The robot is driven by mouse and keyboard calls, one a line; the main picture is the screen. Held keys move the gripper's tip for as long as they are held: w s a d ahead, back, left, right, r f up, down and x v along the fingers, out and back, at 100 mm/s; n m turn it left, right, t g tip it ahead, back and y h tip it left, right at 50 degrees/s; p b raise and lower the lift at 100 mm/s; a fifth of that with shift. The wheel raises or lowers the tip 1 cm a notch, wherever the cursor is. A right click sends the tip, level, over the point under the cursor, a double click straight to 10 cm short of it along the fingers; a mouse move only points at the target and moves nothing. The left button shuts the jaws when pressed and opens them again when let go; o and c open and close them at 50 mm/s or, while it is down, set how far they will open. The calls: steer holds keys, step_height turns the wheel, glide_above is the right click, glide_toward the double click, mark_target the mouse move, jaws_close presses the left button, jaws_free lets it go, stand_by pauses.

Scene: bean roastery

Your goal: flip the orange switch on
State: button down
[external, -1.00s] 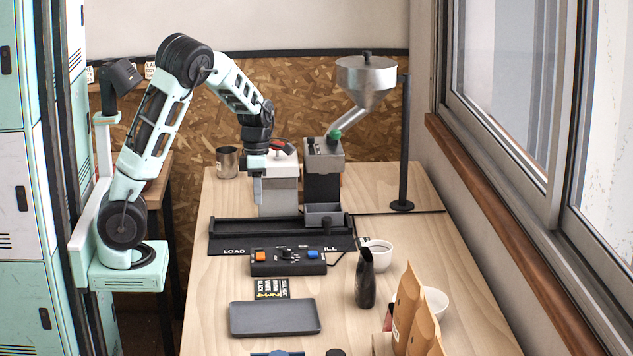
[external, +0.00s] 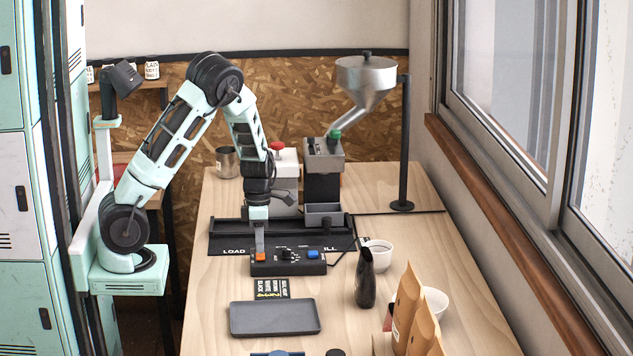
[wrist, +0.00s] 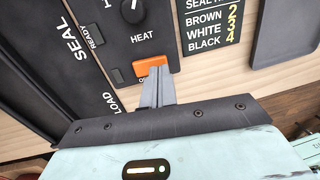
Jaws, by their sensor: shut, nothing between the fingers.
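The orange switch (external: 261,257) sits at the left end of a black control box (external: 290,268) on the table. In the wrist view the orange switch (wrist: 149,66) is a rocker near the box's edge, by the HEAT dial (wrist: 133,10). My gripper (external: 260,248) points down at the switch in the external view. In the wrist view my gripper (wrist: 158,72) is shut and empty, its fingertips at the switch and covering part of its lower side. I cannot tell whether they touch or press it.
A blue switch (external: 313,254) is on the same box, to the right. A dark tray (external: 275,318) and a label card (external: 271,288) lie in front.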

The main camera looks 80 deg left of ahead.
steer(key=shift+d+f, duration=0.1)
steer(key=shift+f, duration=0.35)
steer(key=shift+d+f+y, duration=0.1)
steer(key=shift+f+y, duration=0.15)
steer(key=shift+y, duration=0.05)
steer(key=shift+a+r+p, duration=0.15)
steer(key=shift+a+p, duration=0.3)
steer(key=shift+a, duration=0.4)
